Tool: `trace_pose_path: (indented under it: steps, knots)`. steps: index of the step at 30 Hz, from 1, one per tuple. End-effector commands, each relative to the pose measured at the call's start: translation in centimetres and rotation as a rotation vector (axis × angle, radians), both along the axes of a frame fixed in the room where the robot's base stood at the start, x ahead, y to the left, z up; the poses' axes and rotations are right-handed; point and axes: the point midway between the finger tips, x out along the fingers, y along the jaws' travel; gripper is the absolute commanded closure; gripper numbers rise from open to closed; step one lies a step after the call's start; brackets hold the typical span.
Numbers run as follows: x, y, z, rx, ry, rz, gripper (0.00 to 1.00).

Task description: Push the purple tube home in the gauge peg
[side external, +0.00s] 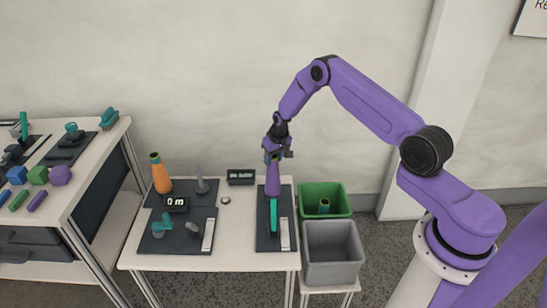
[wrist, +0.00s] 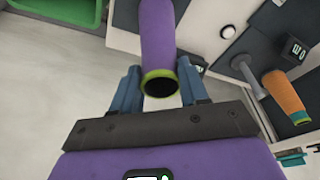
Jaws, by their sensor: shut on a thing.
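The purple tube (side external: 273,180) stands upright over the dark board (side external: 262,236) at the right of the table in the side view. My gripper (side external: 277,153) is above it and shut on its upper end. In the wrist view the tube (wrist: 157,40) lies between the blue fingers of my gripper (wrist: 160,85), its green-rimmed open end nearest the camera. No gauge peg shows under the tube; the tube hides that spot, so I cannot tell how far down it sits. A teal upright piece (side external: 273,215) shows just below the tube in the side view.
A black display box (side external: 240,177) stands left of the tube. Further left, an orange tube (side external: 160,175), grey pegs (side external: 201,184) and a "0 m" display (side external: 176,203) stand at another board. Green (side external: 337,193) and grey (side external: 333,250) bins stand right of the table.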

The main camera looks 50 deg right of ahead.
Motion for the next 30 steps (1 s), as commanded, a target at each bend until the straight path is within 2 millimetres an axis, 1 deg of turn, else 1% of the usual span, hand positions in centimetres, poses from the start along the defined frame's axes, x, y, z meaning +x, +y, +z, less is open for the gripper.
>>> trace_pose_path:
  steps: [10, 27, 28, 29, 30]
  knots:
    - [0.0, 0.0, -1.7, 0.000, 0.001, 0.000, 0.81]
    - [0.0, 0.0, -2.1, 0.000, 0.000, 0.000, 0.81]
    - [0.0, 0.0, -2.1, 0.000, 0.000, 0.000, 0.50]
    - [0.0, 0.0, -2.0, 0.000, 0.000, 0.000, 0.40]
    - [0.0, 0.0, -2.0, 0.000, 0.000, 0.000, 0.27]
